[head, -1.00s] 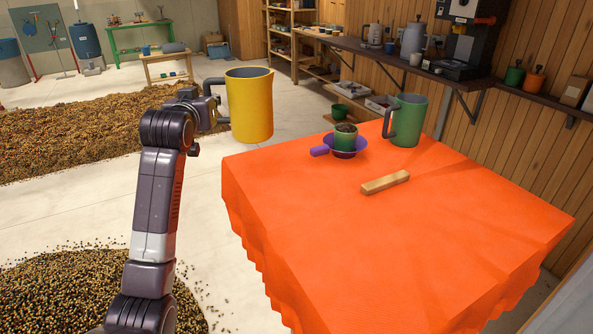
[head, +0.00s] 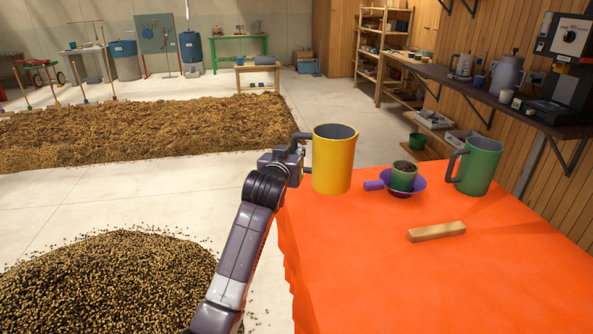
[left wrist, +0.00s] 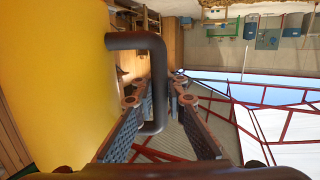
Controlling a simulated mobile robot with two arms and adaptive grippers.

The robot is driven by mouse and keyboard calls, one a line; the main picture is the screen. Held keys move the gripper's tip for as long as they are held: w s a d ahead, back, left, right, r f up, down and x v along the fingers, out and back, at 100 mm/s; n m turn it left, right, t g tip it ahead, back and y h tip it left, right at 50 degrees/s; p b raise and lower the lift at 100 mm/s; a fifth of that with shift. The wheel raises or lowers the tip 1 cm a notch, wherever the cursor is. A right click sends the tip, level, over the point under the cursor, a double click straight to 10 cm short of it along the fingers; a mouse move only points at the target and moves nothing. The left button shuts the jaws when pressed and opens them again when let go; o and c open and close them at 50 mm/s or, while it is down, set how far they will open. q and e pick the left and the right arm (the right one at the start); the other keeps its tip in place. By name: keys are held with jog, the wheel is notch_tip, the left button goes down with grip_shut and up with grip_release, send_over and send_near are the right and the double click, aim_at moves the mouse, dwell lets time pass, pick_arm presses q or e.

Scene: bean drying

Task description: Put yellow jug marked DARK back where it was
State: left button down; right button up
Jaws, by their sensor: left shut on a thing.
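The yellow jug (head: 334,160) is upright at the table's far left corner in the head view. My left gripper (head: 297,158) is shut on its dark handle, at the jug's left side. I cannot tell for sure whether the jug's base touches the cloth. In the left wrist view the jug's yellow wall (left wrist: 55,80) fills the left side, and its handle (left wrist: 158,85) passes between the fingers of my left gripper (left wrist: 155,115). No DARK marking shows on the side I see. My right gripper is not in view.
The front of the table is clear. Bean heaps (head: 110,285) lie on the floor at left.

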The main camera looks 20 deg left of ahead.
pick_arm(q)
notch_tip(320, 180, down, 7)
jog(key=shift+r+p, duration=0.2)
jog(key=shift+p, duration=0.4)
jog(key=shift+f, duration=0.15)
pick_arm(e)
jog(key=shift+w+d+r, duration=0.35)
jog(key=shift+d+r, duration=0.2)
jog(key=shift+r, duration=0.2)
pick_arm(q)
jog(key=c, duration=2.5)
grip_release()
jog(key=shift+f, duration=0.3)
jog(key=o, duration=0.5)
jog(key=shift+r, duration=0.1)
jog(key=shift+o, duration=0.2)
jog(key=shift+s, duration=0.1)
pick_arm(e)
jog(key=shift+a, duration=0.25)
